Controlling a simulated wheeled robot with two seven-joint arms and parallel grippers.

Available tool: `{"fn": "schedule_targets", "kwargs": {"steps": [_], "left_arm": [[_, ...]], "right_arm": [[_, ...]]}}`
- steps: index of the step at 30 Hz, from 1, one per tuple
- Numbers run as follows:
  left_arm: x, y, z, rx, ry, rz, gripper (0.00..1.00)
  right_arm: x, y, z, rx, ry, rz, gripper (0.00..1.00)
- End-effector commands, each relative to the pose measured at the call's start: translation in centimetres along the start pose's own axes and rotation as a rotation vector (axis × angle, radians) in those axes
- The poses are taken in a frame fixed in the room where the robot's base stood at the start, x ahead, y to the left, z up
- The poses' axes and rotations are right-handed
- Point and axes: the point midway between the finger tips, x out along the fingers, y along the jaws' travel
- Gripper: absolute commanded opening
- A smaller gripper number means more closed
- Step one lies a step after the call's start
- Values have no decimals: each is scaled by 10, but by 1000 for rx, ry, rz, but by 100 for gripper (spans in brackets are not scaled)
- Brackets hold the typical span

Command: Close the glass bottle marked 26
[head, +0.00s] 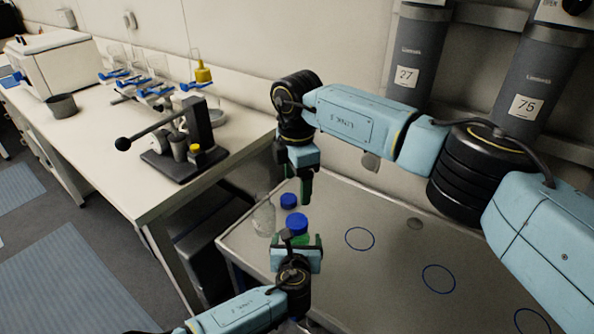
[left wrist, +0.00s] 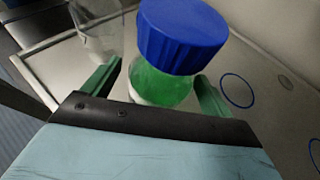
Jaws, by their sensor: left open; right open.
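A bottle with green contents (left wrist: 160,85) and a ribbed blue cap (left wrist: 180,37) fills the middle of the left wrist view. In the head view its blue cap (head: 297,222) shows above my left gripper. My left gripper (head: 300,240) is open, with its green fingers on either side of the bottle; I cannot tell whether they touch it. My right gripper (head: 305,190) is open and empty, pointing down above and behind that bottle. A clear glass bottle (head: 263,218) stands to the left. A second blue cap (head: 288,201) shows behind. No number 26 is readable.
The metal table (head: 390,235) has blue rings marked on it and is clear to the right. Grey cylinders marked 27 (head: 406,76) and 76 (head: 525,106) stand at the back right. A white bench (head: 150,195) with lab equipment is at the left.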

Motion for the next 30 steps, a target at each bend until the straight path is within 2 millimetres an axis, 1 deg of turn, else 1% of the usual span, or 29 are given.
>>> {"fn": "schedule_targets", "kwargs": {"steps": [1,5,9,15,18,21,24,30], "left_arm": [[-7,0,1,0,2,0,86],[-29,0,2,-1,2,-1,86],[-59,0,2,0,2,-1,86],[-97,0,1,0,2,0,86],[-112,1,1,0,2,1,86],[-121,0,1,0,1,0,86],[-126,0,0,1,0,1,86],[-127,0,0,1,0,2,86]], "right_arm": [[-5,0,0,0,0,0,73],[-16,0,0,0,0,0,73],[-26,0,0,0,0,0,73],[-36,0,0,0,0,0,73],[-39,0,0,0,0,0,73],[-41,0,0,0,0,0,73],[-42,0,0,0,0,0,73],[-41,0,0,0,0,0,73]]}}
